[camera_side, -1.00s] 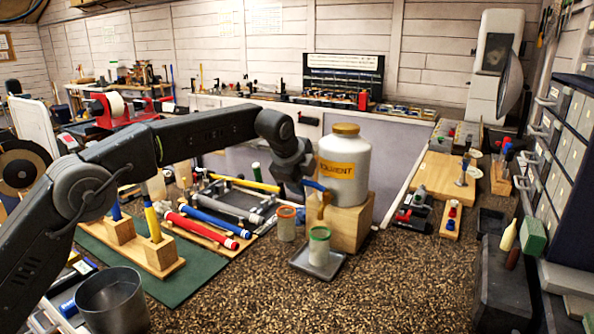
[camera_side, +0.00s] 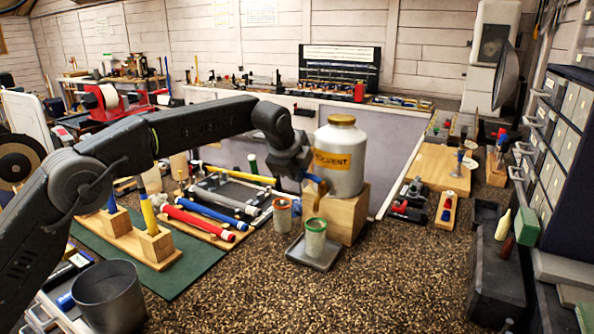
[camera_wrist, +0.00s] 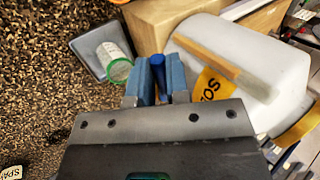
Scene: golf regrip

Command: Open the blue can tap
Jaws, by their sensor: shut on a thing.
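The pale can (camera_side: 343,165) with a gold cap and an orange label stands on a wooden block (camera_side: 347,222). Its brass spout (camera_side: 321,194) points down at the front, with the blue tap lever (camera_side: 315,178) at its top. My gripper (camera_wrist: 160,82) is at the lever, left of the can. In the wrist view its two blue fingers are closed around the blue tap lever (camera_wrist: 158,72). The green-rimmed cup (camera_side: 315,240) stands upright on a grey tray (camera_side: 318,263) below and in front of the spout. I cannot tell whether anything flows.
An orange-rimmed cup (camera_side: 282,215) stands just left of the block. Red and blue grips (camera_side: 205,224) lie on a rack further left. A metal bucket (camera_side: 108,297) stands at the front left. The bench in front of the tray is clear.

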